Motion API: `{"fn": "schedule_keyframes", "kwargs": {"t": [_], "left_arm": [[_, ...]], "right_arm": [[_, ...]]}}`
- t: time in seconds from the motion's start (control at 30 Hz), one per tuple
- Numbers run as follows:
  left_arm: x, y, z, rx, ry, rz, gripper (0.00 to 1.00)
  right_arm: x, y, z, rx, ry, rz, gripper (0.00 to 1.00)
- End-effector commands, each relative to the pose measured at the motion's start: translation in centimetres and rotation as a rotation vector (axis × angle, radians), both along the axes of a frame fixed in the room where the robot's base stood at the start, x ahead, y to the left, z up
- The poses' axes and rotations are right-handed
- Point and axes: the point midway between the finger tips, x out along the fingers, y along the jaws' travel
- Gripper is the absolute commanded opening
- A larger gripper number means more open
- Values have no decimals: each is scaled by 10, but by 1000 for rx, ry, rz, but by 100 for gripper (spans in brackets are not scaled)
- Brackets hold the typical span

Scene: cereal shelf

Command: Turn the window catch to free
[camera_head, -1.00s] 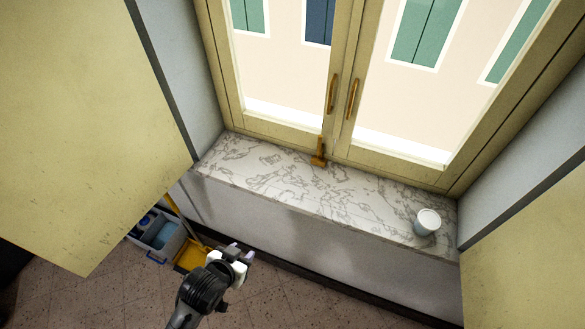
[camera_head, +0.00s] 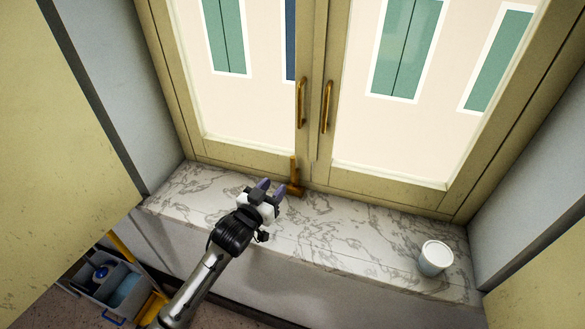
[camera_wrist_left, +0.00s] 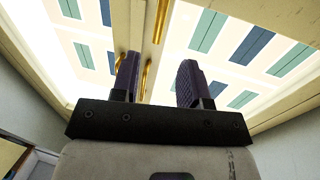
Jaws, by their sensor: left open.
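The window catch (camera_head: 295,185) is a small brass piece at the bottom of the window, where the two sashes meet above the marble sill. Its lever stands upright from a brass base. My left gripper (camera_head: 271,186) is over the sill, just left of the catch, its fingers pointing towards the window. The fingers are apart with nothing between them, and a small gap seems to separate them from the catch. In the left wrist view the open fingers (camera_wrist_left: 158,80) show against the window; the catch is not clear there. My right gripper is not in view.
The closed window has two brass handles (camera_head: 301,103) above the catch. A white cup (camera_head: 435,258) stands at the right of the marble sill (camera_head: 350,240). A grey caddy (camera_head: 112,290) is on the floor at lower left. Pale panels flank the window.

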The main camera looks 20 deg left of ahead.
Motion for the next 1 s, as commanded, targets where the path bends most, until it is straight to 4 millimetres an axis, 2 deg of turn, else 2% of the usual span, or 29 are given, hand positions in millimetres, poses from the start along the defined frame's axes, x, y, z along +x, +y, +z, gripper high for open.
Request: {"fn": "schedule_keyframes", "kwargs": {"t": [0.2,0.5,0.7,1.0], "left_arm": [[44,-7,0,0,0,0,41],[87,-14,0,0,0,0,41],[101,-17,-1,0,2,0,41],[106,-18,-1,0,1,0,41]], "right_arm": [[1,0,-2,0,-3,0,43],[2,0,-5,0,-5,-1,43],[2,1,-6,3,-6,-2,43],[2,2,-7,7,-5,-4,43]]}}
